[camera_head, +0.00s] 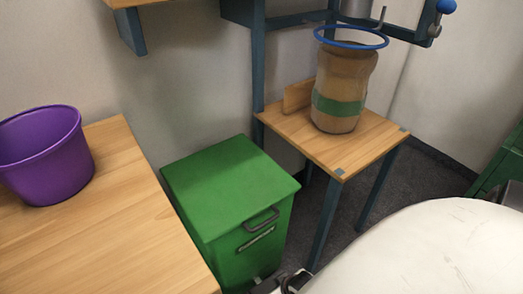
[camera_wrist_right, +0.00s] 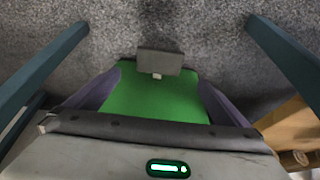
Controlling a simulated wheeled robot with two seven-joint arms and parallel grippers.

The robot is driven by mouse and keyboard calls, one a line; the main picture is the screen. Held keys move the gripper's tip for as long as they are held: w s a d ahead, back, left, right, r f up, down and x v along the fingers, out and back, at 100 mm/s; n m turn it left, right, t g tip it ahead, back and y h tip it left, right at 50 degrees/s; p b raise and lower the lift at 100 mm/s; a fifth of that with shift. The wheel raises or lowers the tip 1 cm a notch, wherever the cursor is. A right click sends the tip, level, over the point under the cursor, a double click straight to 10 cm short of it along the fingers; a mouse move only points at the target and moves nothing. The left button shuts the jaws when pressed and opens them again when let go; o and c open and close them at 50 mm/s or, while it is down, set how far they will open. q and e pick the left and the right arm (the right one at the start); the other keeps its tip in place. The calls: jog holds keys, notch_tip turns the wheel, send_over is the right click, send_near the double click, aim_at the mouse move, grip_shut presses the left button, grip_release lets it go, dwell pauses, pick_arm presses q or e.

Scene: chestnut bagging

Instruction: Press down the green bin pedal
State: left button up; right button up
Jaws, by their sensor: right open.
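The green bin (camera_head: 228,190) stands on the floor between the two wooden tables, its lid closed. It has a grey handle (camera_head: 262,218) at the lid's front edge. In the right wrist view, a small grey plate that looks like the pedal (camera_wrist_right: 160,62) sticks out from the green bin surface (camera_wrist_right: 155,98). My right gripper (camera_wrist_right: 160,76) is open, its fingers on either side of the green surface, with the plate just ahead of the tips. I cannot tell whether it touches. In the head view, dark parts of it show at the bottom edge. My left gripper is out of view.
A purple bucket (camera_head: 45,155) stands on the left table (camera_head: 120,235). A sack (camera_head: 342,85) with a green band stands on the small table (camera_head: 310,145), under a blue ring (camera_head: 351,37). Table legs (camera_head: 325,225) rise right of the bin.

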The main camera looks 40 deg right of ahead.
jog(key=b, duration=0.4)
send_near(267, 291)
jog(key=x, duration=0.2)
jog(key=shift+f, duration=0.45)
jog(key=b+x, duration=0.2)
jog(key=x, duration=0.1)
jog(key=shift+w+f, duration=0.2)
jog(key=shift+w+f+b, duration=0.2)
jog(key=shift+f+b, duration=0.2)
jog(key=shift+b, duration=0.05)
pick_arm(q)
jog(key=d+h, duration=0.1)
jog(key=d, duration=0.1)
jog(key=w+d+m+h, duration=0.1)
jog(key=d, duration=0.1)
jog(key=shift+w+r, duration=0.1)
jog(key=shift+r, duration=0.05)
